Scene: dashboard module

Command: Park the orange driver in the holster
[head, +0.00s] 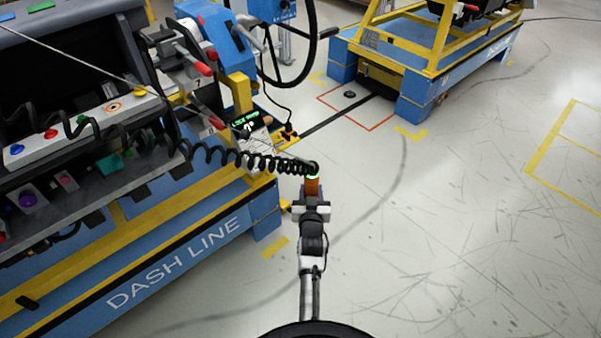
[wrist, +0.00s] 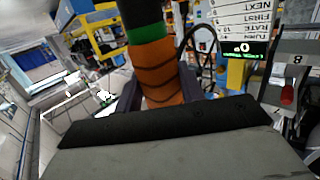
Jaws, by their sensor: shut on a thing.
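The orange driver (head: 312,187) is in my gripper (head: 311,202), over open floor just right of the blue dash cart's corner. A green ring shows at its top in the head view, and a black coiled cord (head: 225,155) runs from there left to the dash module. In the wrist view the driver (wrist: 160,75) stands between the two fingers, with dark bands around its orange body and a green band above. My gripper is shut on it. I cannot make out the holster for certain; a small orange and black part (head: 289,131) sits by the cart's far corner.
The blue and yellow dash cart (head: 180,255) fills the left, with red-handled tools (head: 190,55) and a lit green display (head: 245,120). A black steering wheel (head: 290,45) stands behind. Another blue and yellow cart (head: 430,85) is at the back right. Floor on the right is clear.

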